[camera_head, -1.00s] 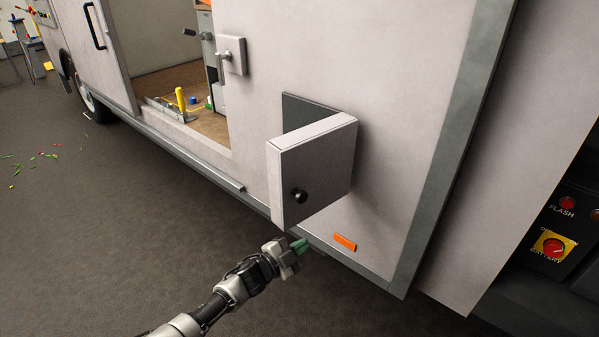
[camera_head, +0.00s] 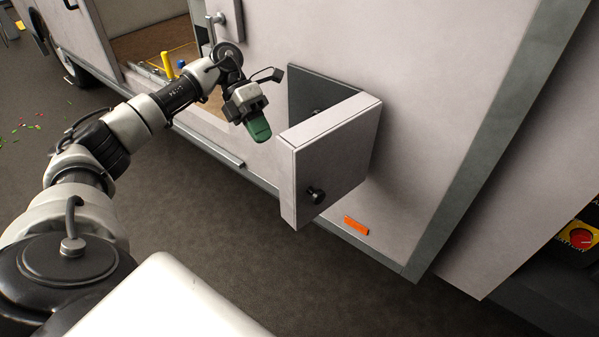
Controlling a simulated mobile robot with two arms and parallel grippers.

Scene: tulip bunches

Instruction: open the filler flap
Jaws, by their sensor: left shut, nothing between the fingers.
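The filler flap (camera_head: 335,155) is a pale grey box-like door with a black knob (camera_head: 315,195) on its outer face. It stands swung out from the van's side, and a dark recess (camera_head: 312,92) shows behind it. My left gripper (camera_head: 259,131) has green fingertips, shut and empty. It appears just left of the flap's free edge and in front of the recess side, with no clear contact. My right gripper is not in view.
The van's pale side wall (camera_head: 440,90) fills the right and back. An open doorway (camera_head: 150,45) is behind my left arm. An orange marker (camera_head: 356,225) sits below the flap. A yellow panel with a red knob (camera_head: 581,237) is at far right. The dark floor in front is clear.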

